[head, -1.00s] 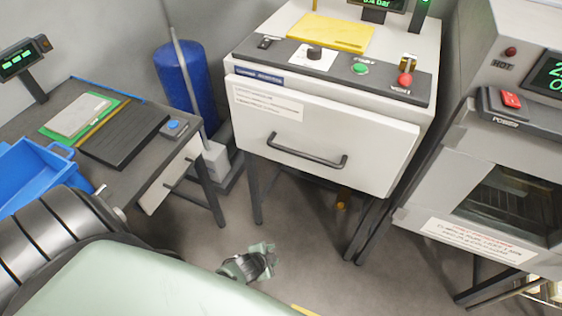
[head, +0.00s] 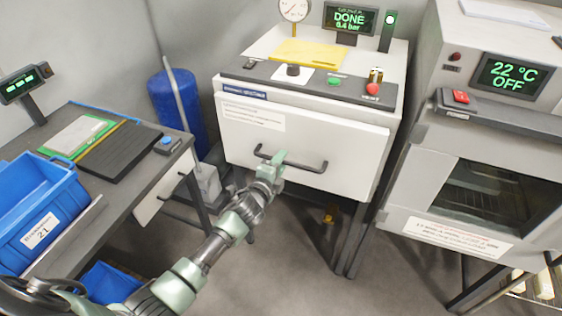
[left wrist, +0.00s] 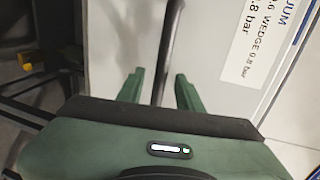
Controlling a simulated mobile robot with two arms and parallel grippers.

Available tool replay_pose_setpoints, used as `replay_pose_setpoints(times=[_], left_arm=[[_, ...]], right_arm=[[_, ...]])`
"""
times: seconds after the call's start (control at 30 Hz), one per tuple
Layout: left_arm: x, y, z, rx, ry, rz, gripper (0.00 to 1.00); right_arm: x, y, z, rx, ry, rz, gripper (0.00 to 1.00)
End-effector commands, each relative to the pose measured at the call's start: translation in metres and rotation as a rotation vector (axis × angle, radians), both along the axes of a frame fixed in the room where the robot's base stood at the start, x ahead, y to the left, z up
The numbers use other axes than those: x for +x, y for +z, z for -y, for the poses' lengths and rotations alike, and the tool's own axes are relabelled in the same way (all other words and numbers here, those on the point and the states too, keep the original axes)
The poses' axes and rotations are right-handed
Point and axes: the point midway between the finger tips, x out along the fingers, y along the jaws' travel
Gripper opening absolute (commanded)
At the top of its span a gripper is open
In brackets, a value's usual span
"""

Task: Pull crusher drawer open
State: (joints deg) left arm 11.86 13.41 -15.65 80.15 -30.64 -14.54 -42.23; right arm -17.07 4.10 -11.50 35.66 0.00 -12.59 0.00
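The crusher drawer (head: 345,150) is a white front panel with a dark bar handle (head: 308,167), under a machine whose screen reads DONE. The drawer front stands slightly proud of the cabinet; I cannot tell if it has moved. My left gripper (head: 278,160) is at the left half of the handle. In the left wrist view the green fingers (left wrist: 158,88) are apart, with the dark handle (left wrist: 170,45) running between them; I see a gap on both sides of it. My right gripper is in no view.
An oven (head: 490,190) stands at the right. A bench (head: 120,190) with a blue crate (head: 40,205) stands at the left. A blue cylinder (head: 172,105) is behind the bench. The floor in front of the drawer (head: 300,270) is clear.

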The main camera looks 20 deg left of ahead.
Motion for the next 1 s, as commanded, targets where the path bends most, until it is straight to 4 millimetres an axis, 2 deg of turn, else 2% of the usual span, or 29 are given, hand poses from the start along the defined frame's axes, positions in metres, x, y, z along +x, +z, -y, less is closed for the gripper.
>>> replay_pose_setpoints(times=[0.13,0.43,0.57,1.0], left_arm=[[0.0109,-0.0024,0.0004,-0.001,0.0,0.0,0.36],[0.0127,-0.0031,0.0005,-0.001,-0.001,-0.001,0.36],[0.0126,-0.0032,0.0005,-0.001,-0.001,-0.001,0.0],[0.0124,-0.0034,0.0004,-0.001,0.0,-0.001,0.0]], right_arm=[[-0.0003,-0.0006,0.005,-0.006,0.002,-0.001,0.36],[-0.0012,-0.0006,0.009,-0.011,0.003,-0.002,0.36],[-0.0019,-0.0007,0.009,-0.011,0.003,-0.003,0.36],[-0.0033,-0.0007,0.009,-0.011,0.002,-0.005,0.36]])
